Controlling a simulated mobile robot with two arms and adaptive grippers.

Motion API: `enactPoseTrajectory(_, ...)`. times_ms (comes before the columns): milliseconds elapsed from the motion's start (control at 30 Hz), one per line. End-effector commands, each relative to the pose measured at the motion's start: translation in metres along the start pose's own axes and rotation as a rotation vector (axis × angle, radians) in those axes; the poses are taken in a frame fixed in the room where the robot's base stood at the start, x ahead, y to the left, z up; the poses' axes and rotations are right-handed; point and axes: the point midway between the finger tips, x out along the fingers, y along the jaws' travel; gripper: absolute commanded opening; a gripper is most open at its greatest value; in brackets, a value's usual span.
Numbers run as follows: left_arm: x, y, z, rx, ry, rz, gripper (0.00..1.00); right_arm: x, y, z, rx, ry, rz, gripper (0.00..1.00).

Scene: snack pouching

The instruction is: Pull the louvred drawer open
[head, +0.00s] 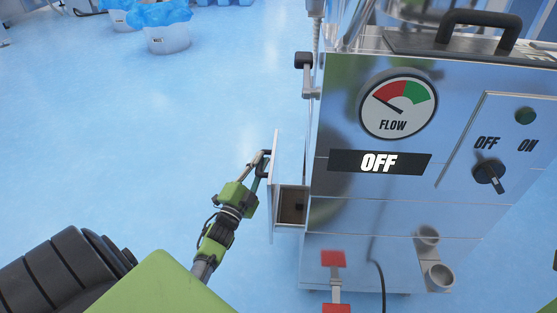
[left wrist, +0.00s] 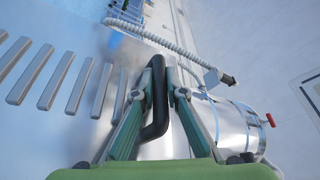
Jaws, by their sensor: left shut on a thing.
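The louvred drawer (head: 291,207) stands partly open at the left side of the steel machine (head: 375,215); its inside shows between its front panel and the machine. The front panel (head: 274,200) is seen nearly edge-on in the head view. Its pale louvres (left wrist: 60,82) show in the left wrist view. My left gripper (head: 263,162) is shut on the drawer's black handle (left wrist: 157,118), with one finger on each side of it. The left gripper (left wrist: 158,92) hides part of the handle in the head view. My right gripper is out of view.
The machine carries a flow gauge (head: 398,105), an OFF display (head: 380,162) and a rotary switch (head: 489,175). Blue-lined bins (head: 167,38) stand far off at the upper left. The blue floor left of the drawer is clear.

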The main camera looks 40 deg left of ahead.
Motion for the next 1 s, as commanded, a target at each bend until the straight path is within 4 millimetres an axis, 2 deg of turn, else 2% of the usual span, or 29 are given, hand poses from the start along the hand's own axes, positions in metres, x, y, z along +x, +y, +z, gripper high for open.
enactPoseTrajectory(33,-0.004,-0.008,0.01,0.004,-0.003,0.003,0.0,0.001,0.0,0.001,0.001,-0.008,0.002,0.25)
enactPoseTrajectory(200,-0.015,-0.025,0.036,0.002,-0.004,0.002,0.0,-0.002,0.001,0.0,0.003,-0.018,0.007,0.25)
enactPoseTrajectory(400,-0.022,-0.039,0.055,0.0,-0.003,0.001,0.0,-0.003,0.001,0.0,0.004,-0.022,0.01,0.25)
enactPoseTrajectory(600,-0.026,-0.044,0.062,0.0,-0.003,0.0,0.0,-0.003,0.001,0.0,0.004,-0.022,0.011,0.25)
enactPoseTrajectory(933,-0.026,-0.044,0.063,-0.001,-0.003,0.001,0.0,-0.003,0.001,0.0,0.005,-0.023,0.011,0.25)
enactPoseTrajectory(967,-0.026,-0.044,0.063,-0.001,-0.003,0.001,0.15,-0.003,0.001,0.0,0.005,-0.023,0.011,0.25)
enactPoseTrajectory(1000,-0.026,-0.044,0.063,-0.001,-0.003,0.001,0.19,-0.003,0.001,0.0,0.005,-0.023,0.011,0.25)
